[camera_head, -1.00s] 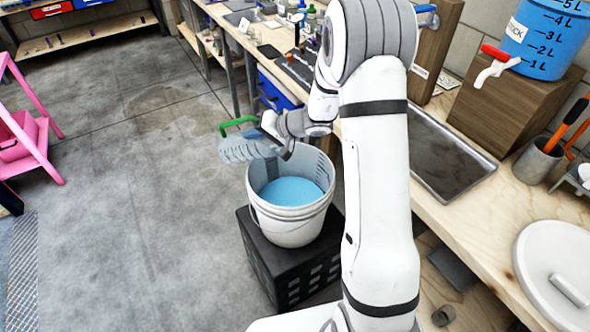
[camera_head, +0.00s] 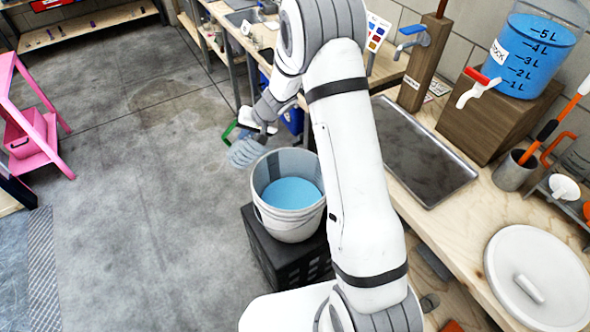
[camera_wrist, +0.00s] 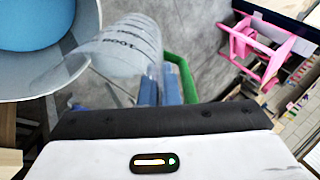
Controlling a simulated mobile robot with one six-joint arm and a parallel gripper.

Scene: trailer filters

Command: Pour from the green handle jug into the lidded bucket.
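The clear jug (camera_head: 244,153) with a green handle (camera_head: 229,130) is in my gripper, at the upper left of the white bucket (camera_head: 290,222). My gripper (camera_wrist: 165,88) is shut on the green handle, which shows in the wrist view (camera_wrist: 181,75). The jug's clear ribbed wall with dark print also shows there (camera_wrist: 132,45); I see no blue liquid in it. The jug looks tilted in the head view, and its mouth is hard to make out. The bucket is open and holds blue liquid (camera_head: 292,193). A white round lid (camera_head: 555,270) lies on the bench.
The bucket stands on a black crate (camera_head: 262,250). The wooden bench (camera_head: 445,215) carries a metal tray (camera_head: 425,150) and a blue tank with a red-handled tap (camera_head: 530,60). A pink stepladder (camera_head: 35,130) stands at left. The floor between is clear.

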